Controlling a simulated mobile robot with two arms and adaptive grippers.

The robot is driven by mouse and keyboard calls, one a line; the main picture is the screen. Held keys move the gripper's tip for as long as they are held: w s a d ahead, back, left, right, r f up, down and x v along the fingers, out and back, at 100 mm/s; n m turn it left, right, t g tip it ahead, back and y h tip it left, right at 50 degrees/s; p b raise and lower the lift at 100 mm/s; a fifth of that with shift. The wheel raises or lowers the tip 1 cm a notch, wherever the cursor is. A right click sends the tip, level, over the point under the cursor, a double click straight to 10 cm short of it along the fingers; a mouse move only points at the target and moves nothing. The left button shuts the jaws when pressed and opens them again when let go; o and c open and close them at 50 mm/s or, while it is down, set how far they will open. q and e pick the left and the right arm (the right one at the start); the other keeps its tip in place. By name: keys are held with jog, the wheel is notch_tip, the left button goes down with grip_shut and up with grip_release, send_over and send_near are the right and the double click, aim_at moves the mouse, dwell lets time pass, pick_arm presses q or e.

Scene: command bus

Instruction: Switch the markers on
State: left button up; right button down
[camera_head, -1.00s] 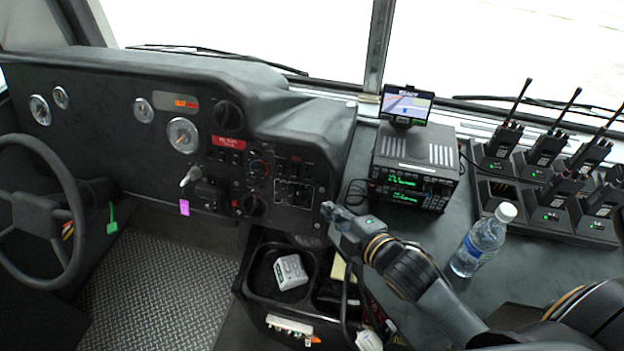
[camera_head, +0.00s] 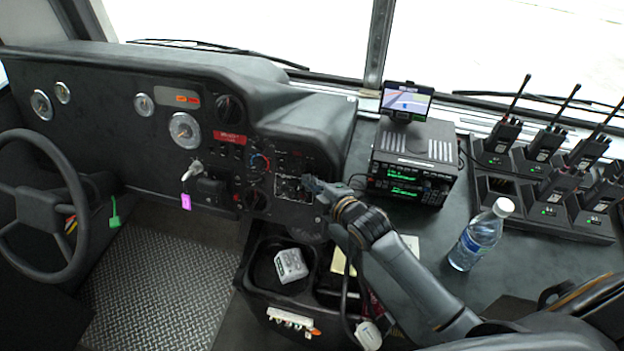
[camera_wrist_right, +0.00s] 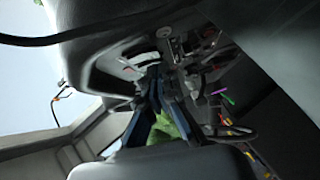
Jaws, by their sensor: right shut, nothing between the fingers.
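The dashboard switch panel (camera_head: 291,188), a dark block of small rocker switches with pale outlines, is right of the round knobs. Which switch is for the markers cannot be read. My right gripper (camera_head: 309,183) is shut and empty, with its tips at the right edge of this panel. Whether the tips touch a switch cannot be told. In the right wrist view the shut fingers (camera_wrist_right: 155,85) point at the dark dash, and the panel is hard to make out there. My left gripper is not in view.
A steering wheel (camera_head: 50,212) is at the left and a key with a purple tag (camera_head: 186,201) hangs from the dash. A radio stack (camera_head: 411,165), a water bottle (camera_head: 481,235) and a rack of walkie-talkies (camera_head: 545,222) stand at right. A console bin (camera_head: 262,272) lies below.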

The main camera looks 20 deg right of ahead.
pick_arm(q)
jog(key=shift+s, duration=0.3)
pick_arm(e)
jog(key=shift+w+d+f, duration=0.2)
jog(key=shift+w+d, duration=0.05)
jog(key=shift+w, duration=0.1)
pick_arm(q)
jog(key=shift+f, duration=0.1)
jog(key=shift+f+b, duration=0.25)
jog(key=shift+b, duration=0.1)
pick_arm(e)
jog(key=shift+w+d+f, duration=0.15)
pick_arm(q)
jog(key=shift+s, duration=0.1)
